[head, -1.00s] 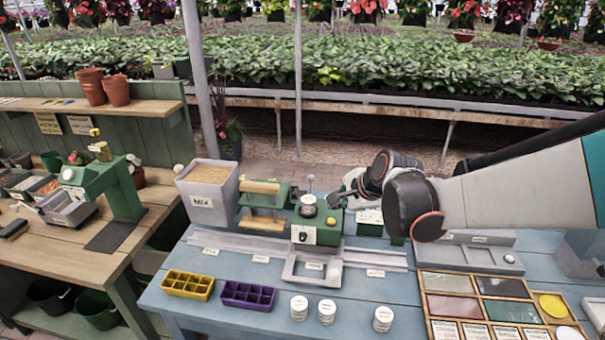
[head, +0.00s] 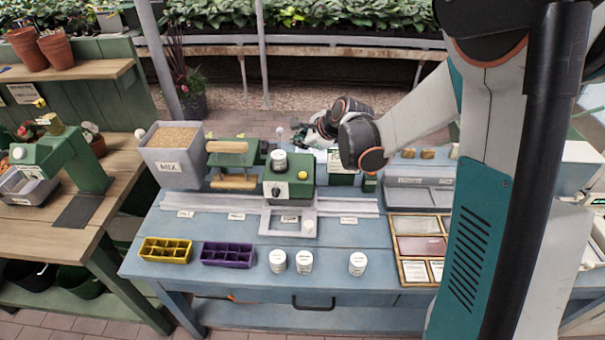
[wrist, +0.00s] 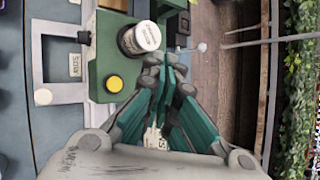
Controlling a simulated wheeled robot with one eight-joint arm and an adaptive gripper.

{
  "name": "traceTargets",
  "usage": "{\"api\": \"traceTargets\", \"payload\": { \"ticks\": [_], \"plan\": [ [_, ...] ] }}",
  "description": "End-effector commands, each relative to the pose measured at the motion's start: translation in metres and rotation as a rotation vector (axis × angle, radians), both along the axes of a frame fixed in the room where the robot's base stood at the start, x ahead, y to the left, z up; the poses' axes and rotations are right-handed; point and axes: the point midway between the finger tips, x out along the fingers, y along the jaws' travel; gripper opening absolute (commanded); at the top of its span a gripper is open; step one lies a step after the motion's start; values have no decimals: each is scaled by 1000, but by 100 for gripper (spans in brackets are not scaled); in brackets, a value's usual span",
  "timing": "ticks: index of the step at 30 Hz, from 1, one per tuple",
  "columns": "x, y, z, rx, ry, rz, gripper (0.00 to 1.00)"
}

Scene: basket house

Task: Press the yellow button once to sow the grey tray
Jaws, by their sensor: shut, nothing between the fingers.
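The yellow button (head: 303,175) is a small round disc on the green sowing machine (head: 290,190). In the wrist view the yellow button (wrist: 114,84) is fully visible, to the left of my fingertips. My gripper (head: 318,126) is behind and above the machine in the head view, apart from the button. In the wrist view my gripper (wrist: 163,68) has its teal fingers together and empty, close to the white-lidded jar (wrist: 140,38) on the machine. A grey frame (head: 266,222) with a "SOW" label sits in front of the machine. I cannot make out a tray in it.
A grey "MIX" bin (head: 171,172) and a green press (head: 232,165) stand left of the machine. A yellow tray (head: 165,250), a purple tray (head: 228,254) and several white jars (head: 304,262) line the front edge. A seed box (head: 418,245) lies right.

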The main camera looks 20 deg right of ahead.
Motion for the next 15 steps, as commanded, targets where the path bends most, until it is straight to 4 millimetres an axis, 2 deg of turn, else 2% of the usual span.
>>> {"api": "traceTargets", "payload": {
  "ticks": [8, 15],
  "plan": [
    [0, 0, -16, -1, 0, 1, 0],
    [0, 0, -46, -1, 0, 1, 0]
  ]
}}
